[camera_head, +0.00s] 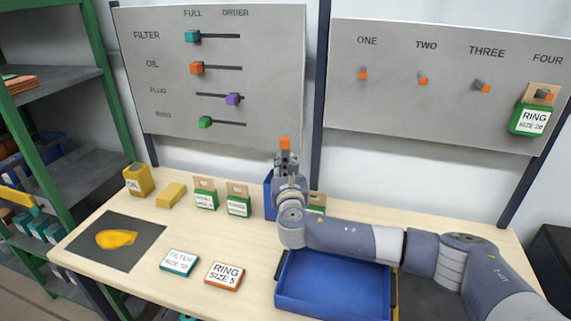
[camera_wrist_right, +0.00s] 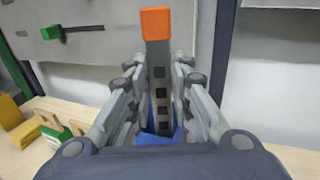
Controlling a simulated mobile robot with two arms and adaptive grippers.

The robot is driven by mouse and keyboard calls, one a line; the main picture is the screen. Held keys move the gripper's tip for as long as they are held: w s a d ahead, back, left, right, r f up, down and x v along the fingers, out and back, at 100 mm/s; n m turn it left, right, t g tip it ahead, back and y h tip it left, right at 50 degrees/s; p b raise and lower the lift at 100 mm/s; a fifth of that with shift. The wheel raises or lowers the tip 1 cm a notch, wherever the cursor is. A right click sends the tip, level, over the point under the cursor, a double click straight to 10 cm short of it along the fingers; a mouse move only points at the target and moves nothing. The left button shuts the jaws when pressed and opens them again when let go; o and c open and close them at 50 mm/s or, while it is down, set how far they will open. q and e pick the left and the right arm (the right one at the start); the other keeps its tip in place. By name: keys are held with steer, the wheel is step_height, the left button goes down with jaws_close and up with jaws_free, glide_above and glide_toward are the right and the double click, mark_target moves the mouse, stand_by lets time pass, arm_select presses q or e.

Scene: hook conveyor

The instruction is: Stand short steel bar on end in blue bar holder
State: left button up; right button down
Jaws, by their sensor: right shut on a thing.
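The steel bar (camera_wrist_right: 161,85) is grey with dark square holes and an orange top end. It stands upright between the fingers of my right gripper (camera_head: 285,165), which is shut on it; the orange end (camera_head: 285,143) shows above the fingers in the head view. The blue bar holder (camera_head: 268,196) stands at the back of the table, mostly hidden behind my right gripper. In the wrist view, blue of the holder (camera_wrist_right: 178,134) shows around the bar's lower part. I cannot tell whether the bar's bottom end is inside it. My left gripper is not in view.
A blue tray (camera_head: 330,300) lies in front under my right arm. Green ring boxes (camera_head: 239,206) stand left of the holder, with yellow items (camera_head: 171,195) further left. Flat labelled boxes (camera_head: 224,276) lie at the front. Grey wall boards (camera_head: 215,80) rise behind the table.

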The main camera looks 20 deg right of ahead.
steer(key=shift+r, duration=0.1)
steer(key=c, duration=1.4)
jaws_free()
steer(key=shift+o, duration=0.2)
steer(key=v, duration=1.2)
